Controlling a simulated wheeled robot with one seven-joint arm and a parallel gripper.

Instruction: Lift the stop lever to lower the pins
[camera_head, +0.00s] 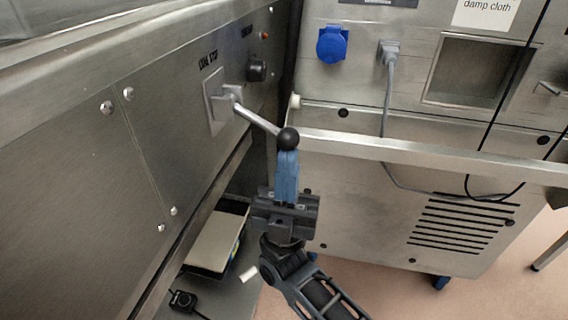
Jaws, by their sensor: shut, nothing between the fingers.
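The stop lever (258,122) is a grey metal rod with a black ball knob (288,139) at its end. It sticks out from a grey plate (215,100) on the steel side panel, under a label that seems to end in "STOP", and slopes down to the right. My gripper (287,156) is upright just below the knob, its blue fingers shut and empty. The fingertips appear to be at or against the knob's underside; I cannot tell whether they touch. No pins can be made out.
A steel cabinet (350,220) with a horizontal rail (420,154), blue socket (332,44) and hanging cables stands behind to the right. A box (214,240) lies below the panel.

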